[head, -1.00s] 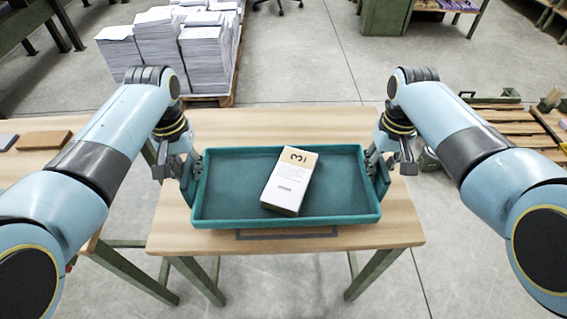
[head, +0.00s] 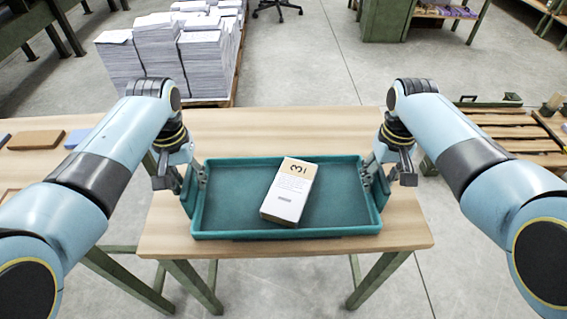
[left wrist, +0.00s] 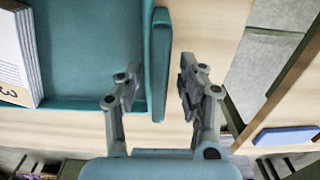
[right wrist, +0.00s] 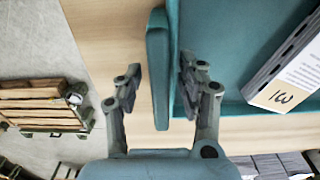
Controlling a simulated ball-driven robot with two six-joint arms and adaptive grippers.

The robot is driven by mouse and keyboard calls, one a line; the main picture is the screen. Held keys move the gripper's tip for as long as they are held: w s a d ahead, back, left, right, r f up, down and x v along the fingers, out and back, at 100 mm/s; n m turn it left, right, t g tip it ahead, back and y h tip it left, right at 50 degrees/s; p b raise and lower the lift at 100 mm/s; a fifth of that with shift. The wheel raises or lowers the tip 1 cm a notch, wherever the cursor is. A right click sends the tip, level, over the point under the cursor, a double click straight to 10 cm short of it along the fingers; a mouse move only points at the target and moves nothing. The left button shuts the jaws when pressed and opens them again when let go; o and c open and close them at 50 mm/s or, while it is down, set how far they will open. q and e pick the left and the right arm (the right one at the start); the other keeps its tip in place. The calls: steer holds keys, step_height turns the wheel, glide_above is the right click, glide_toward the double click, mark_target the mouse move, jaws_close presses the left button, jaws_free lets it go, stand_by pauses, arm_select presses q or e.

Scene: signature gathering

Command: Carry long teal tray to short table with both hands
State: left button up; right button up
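The long teal tray (head: 230,232) lies lengthwise across the wooden table (head: 300,125) in front of me and appears to rest on it.
Tall paper stacks (head: 170,45) stand on a pallet behind the table. A side table at the left bears a brown block (head: 36,140) and a blue one (head: 78,137). The tabletop behind the tray is clear.

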arm_select(q)
steer(key=shift+r, duration=0.1)
step_height(320, 180, up, 11)
steer(key=shift+f, duration=0.2)
arm_select(e)
steer(key=shift+r, duration=0.1)
step_height(320, 180, up, 12)
steer(key=shift+f, duration=0.1)
arm_select(q)
steer(key=shift+r, duration=0.55)
